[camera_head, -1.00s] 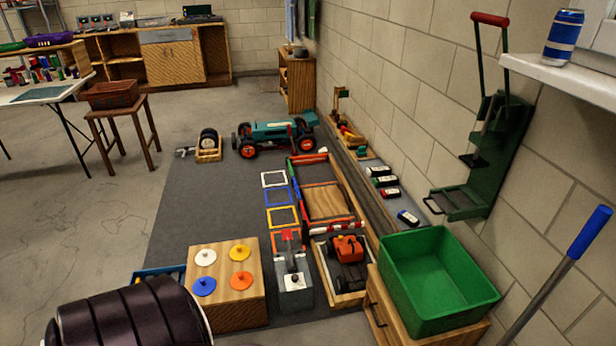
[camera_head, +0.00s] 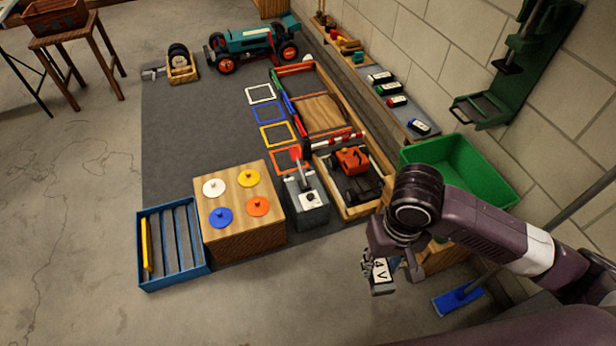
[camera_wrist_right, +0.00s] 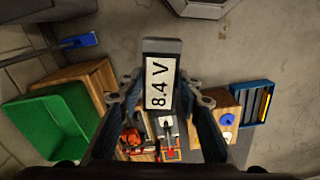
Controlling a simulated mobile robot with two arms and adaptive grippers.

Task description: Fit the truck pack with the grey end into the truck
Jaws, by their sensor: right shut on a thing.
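My right gripper (camera_head: 395,268) is shut on a battery pack (camera_head: 380,277) with a white label. In the right wrist view the pack (camera_wrist_right: 160,85) reads "8.4 V" and shows a grey end at its top, away from the palm. The gripper holds it in the air, to the right of and nearer than the truck. The truck (camera_head: 352,160), orange-red with a black chassis, sits in a wooden tray (camera_head: 374,208). In the wrist view the truck (camera_wrist_right: 131,136) is small and partly hidden by the gripper. My left gripper is not in view.
A grey box with a red lever (camera_head: 308,197) stands left of the tray. Further left are a wooden block with coloured discs (camera_head: 240,225) and a blue slatted crate (camera_head: 150,280). A green bin (camera_head: 455,160) is behind my right arm. Several other packs (camera_head: 396,101) lie along the wall.

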